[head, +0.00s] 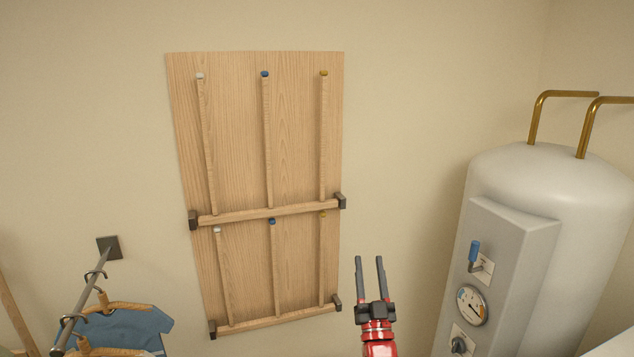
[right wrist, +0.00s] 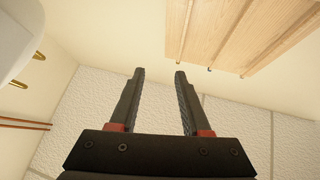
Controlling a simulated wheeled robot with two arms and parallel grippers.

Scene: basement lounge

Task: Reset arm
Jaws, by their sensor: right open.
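My right gripper (head: 370,262) points upward at the lower middle of the head view, with its two dark fingers apart and nothing between them. Its red wrist shows below the fingers. In the right wrist view the same gripper (right wrist: 160,75) is open and empty, with the ceiling behind it. My left gripper is in neither view.
A wooden wall panel (head: 236,140) with upright rods on two crossbars hangs left of the gripper. A white tank (head: 545,220) with a grey control box (head: 500,255) and brass pipes (head: 555,95) stands right. A rail (head: 85,297) holds a blue garment (head: 130,328) at lower left.

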